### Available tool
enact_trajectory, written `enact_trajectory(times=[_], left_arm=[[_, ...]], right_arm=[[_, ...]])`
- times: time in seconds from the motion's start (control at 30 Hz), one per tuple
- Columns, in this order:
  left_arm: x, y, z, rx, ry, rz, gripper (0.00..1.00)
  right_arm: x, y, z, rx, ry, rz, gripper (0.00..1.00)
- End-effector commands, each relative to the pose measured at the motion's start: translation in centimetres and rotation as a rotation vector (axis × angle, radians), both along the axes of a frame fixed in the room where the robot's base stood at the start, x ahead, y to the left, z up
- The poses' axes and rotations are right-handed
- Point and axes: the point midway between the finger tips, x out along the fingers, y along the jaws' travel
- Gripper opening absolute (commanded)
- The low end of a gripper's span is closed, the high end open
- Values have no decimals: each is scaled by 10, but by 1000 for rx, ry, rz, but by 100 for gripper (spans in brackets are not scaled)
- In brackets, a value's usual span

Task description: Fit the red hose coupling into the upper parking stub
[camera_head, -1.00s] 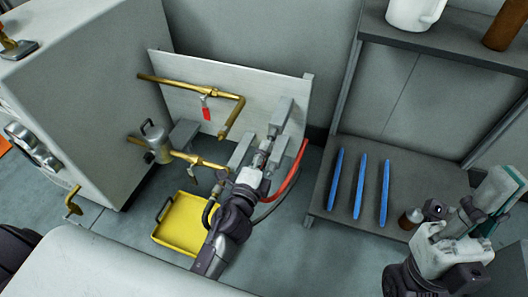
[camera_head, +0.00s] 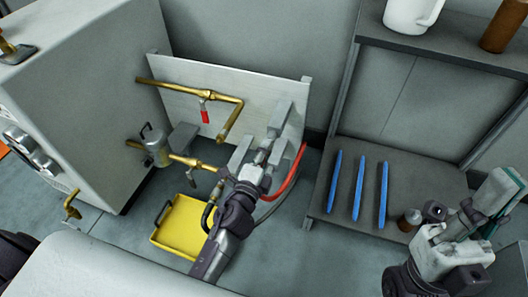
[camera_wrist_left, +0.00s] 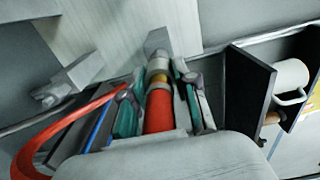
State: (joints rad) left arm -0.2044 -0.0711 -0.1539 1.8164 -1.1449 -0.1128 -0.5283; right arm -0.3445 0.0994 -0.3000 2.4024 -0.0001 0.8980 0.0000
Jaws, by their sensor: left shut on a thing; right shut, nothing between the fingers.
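My left gripper (camera_head: 264,153) is shut on the red hose coupling, at the pale panel (camera_head: 185,100). In the left wrist view the coupling (camera_wrist_left: 158,112) is a red cylinder with a brass-coloured front end, between the green-padded fingers (camera_wrist_left: 160,95). Its front end points at a grey block-like stub (camera_wrist_left: 157,42); I cannot tell whether they touch. Another grey stub (camera_wrist_left: 76,78) is to the left. In the head view a grey stub (camera_head: 282,115) is just beyond the gripper, which mostly hides the coupling. My right gripper (camera_head: 492,200) is shut and empty at the right.
A red hose (camera_head: 290,175) curves beside the left gripper. Brass pipes (camera_head: 190,87), one with a red-handled valve, cross the panel. A yellow tray (camera_head: 182,228) is on the floor. A shelf (camera_head: 322,205) with several blue strips stands right. Open floor lies between shelf and left arm.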

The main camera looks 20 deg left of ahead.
Motion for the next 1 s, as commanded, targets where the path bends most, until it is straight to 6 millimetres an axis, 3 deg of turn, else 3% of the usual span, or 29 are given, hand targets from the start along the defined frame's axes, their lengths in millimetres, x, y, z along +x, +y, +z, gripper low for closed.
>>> enact_trajectory(times=[0.3,0.33,0.5,1.0], left_arm=[[8,0,1,1,-1,0,0],[9,0,1,1,-1,0,31],[8,0,1,1,-1,0,58],[7,0,0,0,1,0,58]], right_arm=[[0,0,0,1,1,0,0],[0,0,0,0,2,0,0],[0,0,-2,0,9,0,0],[1,0,-1,0,5,0,0]])
